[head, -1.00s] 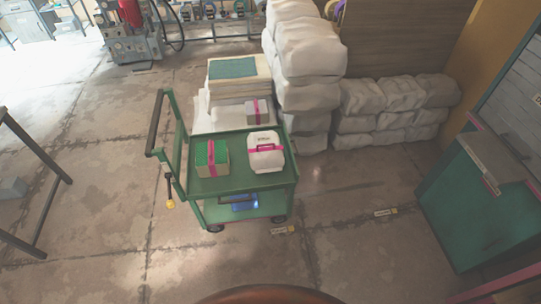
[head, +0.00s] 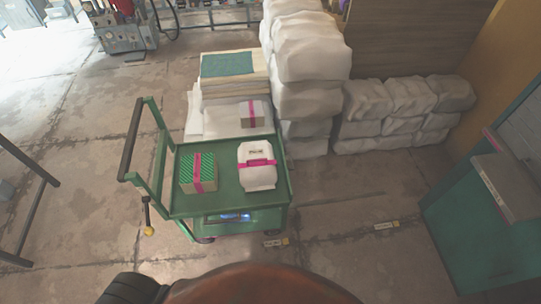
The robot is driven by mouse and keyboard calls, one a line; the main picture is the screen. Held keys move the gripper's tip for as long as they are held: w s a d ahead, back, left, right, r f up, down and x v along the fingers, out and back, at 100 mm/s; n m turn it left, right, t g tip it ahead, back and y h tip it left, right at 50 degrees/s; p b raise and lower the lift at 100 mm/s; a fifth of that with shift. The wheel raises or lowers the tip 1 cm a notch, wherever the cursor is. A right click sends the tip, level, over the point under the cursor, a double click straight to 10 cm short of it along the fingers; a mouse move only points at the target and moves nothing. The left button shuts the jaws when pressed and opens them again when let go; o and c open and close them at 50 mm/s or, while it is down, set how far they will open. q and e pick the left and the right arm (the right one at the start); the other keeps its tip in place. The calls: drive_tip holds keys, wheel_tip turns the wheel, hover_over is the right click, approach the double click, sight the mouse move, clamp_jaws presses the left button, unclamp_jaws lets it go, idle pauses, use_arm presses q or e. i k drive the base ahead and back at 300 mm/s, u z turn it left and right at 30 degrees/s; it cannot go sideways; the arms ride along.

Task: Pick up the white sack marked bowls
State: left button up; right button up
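The white sack (head: 257,178) stands on the right side of the top tray of a green cart (head: 222,203). It has a magenta band around it and a small dark-lettered label near its top, too small to read here. A green patterned box (head: 197,173) with a magenta strap sits to its left on the same tray, apart from it. Neither of my grippers shows in the head view.
The cart's handle (head: 130,140) is on its left. Stacked boards (head: 228,90) and tall white sacks (head: 307,60) stand behind it, with a strapped box (head: 252,114) among them. A green cabinet (head: 480,230) is at right.

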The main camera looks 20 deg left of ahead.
sight(257, 165)
drive_tip(key=u, duration=0.25)
drive_tip(key=i, duration=0.65)
drive_tip(key=u, duration=0.55)
